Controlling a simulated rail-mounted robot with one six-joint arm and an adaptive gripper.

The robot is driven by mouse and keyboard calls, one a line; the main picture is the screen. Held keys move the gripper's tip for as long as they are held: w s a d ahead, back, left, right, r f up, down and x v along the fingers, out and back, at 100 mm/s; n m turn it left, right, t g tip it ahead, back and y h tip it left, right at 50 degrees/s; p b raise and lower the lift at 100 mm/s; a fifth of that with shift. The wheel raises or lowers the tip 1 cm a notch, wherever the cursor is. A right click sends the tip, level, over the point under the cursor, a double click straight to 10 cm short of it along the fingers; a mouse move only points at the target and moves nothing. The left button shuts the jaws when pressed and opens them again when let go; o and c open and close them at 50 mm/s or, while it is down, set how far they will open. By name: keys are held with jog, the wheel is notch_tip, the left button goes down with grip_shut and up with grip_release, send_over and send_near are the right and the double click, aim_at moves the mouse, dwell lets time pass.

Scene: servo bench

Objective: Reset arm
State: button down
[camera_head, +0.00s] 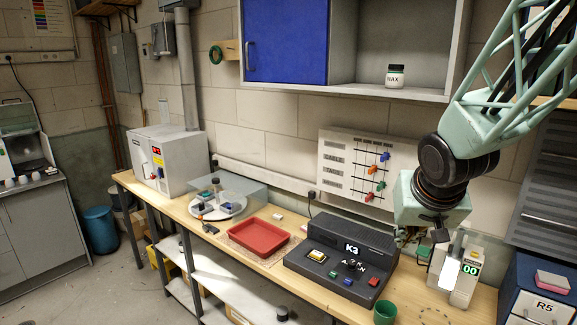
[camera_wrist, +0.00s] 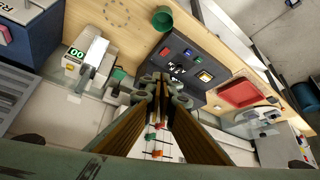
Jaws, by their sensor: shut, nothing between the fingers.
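My gripper (camera_wrist: 162,82) is shut and empty in the wrist view, its two fingers together above the bench. In the head view my arm hangs down from the upper right, with its wrist over the right part of the bench. The fingers are mostly hidden there. Below and near it stand the dark K3 console (camera_head: 340,255) and a pale device with a green 00 display (camera_head: 455,272). The K3 console also shows in the wrist view (camera_wrist: 205,62), as does the pale device (camera_wrist: 88,65).
A red tray (camera_head: 258,236), a clear-covered turntable (camera_head: 218,205) and a white machine (camera_head: 170,158) stand to the left. A green cup (camera_head: 385,312) is at the front edge. A pegboard (camera_head: 355,168) is behind; a wall cabinet with a WAX jar (camera_head: 395,76) hangs above.

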jog(key=s+a+r+n+g+b, duration=0.1)
jog(key=s+a+b, duration=0.2)
jog(key=s, duration=1.4)
jog(key=s+a+r+n+g+y+b, duration=0.1)
jog(key=s+a+b, duration=0.2)
jog(key=s, duration=1.5)
jog(key=shift+s+a+r+b, duration=0.2)
jog(key=shift+a+r+b, duration=0.15)
jog(key=shift+a, duration=0.35)
